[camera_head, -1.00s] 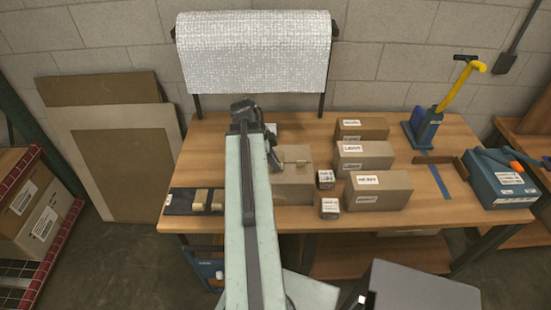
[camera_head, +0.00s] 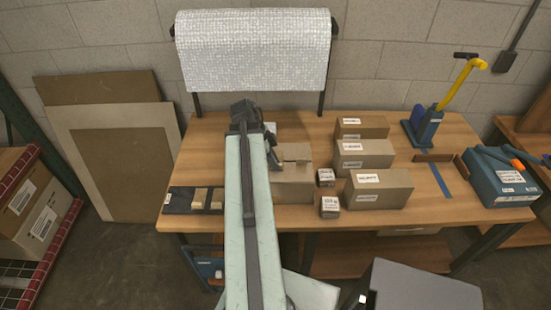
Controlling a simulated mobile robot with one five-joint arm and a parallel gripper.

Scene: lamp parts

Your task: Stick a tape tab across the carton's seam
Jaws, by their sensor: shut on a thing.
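The carton (camera_head: 292,190) is a brown box on the workbench, partly hidden behind my arm. Its seam is too small to make out. My gripper (camera_head: 276,158) is shut on a small tan tape tab (camera_head: 297,153), which sticks out to the right over the carton's top. I cannot tell whether the tab touches the carton. More tan tabs (camera_head: 200,198) lie on a dark pad (camera_head: 178,201) at the bench's front left.
Three closed brown boxes (camera_head: 382,188) stand right of the carton, with two small labelled boxes (camera_head: 330,207) between. A blue tool with a yellow handle (camera_head: 425,125) and a blue case (camera_head: 497,180) are at the right. A silvery roll (camera_head: 253,50) hangs behind the bench.

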